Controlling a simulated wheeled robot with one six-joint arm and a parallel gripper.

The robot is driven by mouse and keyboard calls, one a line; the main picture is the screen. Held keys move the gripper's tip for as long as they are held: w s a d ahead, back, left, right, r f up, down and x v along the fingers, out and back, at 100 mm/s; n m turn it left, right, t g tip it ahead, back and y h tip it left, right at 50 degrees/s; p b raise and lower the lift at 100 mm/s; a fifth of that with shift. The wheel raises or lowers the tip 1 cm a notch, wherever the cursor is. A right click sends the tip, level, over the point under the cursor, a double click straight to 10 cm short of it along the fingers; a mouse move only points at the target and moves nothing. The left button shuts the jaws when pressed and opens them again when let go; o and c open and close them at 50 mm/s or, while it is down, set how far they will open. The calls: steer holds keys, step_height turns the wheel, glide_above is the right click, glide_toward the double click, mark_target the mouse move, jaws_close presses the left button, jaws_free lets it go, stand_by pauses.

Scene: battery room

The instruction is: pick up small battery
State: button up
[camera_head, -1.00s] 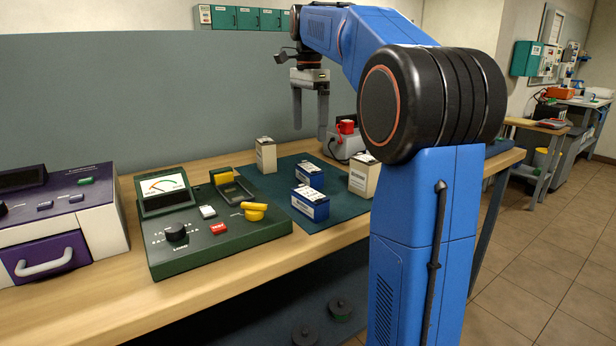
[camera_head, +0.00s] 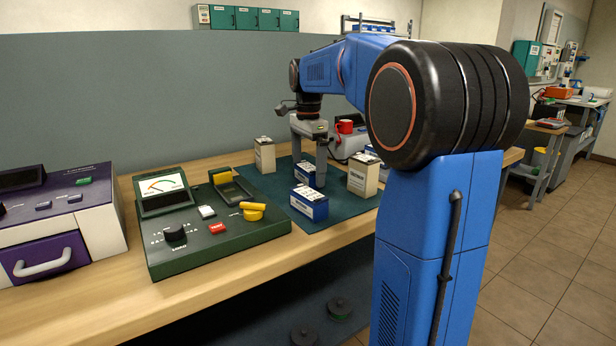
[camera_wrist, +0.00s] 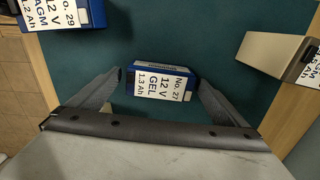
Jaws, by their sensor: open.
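A small blue battery (camera_wrist: 160,84) with a white label reading No. 27, 12 V GEL, 1.3 Ah lies between my gripper's fingers in the wrist view. In the head view this blue battery (camera_head: 306,174) is partly hidden by a finger. My gripper (camera_head: 309,168) is open and lowered over it, one finger on each side; the wrist view also shows my gripper (camera_wrist: 160,80). I cannot tell whether the fingers touch it. A second blue battery (camera_head: 309,204), labelled No. 29, AGM, 1.2 Ah, stands nearer the front; it shows at the wrist view's top left (camera_wrist: 65,14).
Cream batteries stand at the left (camera_head: 265,156) and right (camera_head: 362,176) on the dark green mat (camera_head: 335,212). A green tester (camera_head: 215,232) and a purple-topped unit (camera_head: 62,222) occupy the bench to the left.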

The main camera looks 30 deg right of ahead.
steer(key=shift+f, duration=0.55)
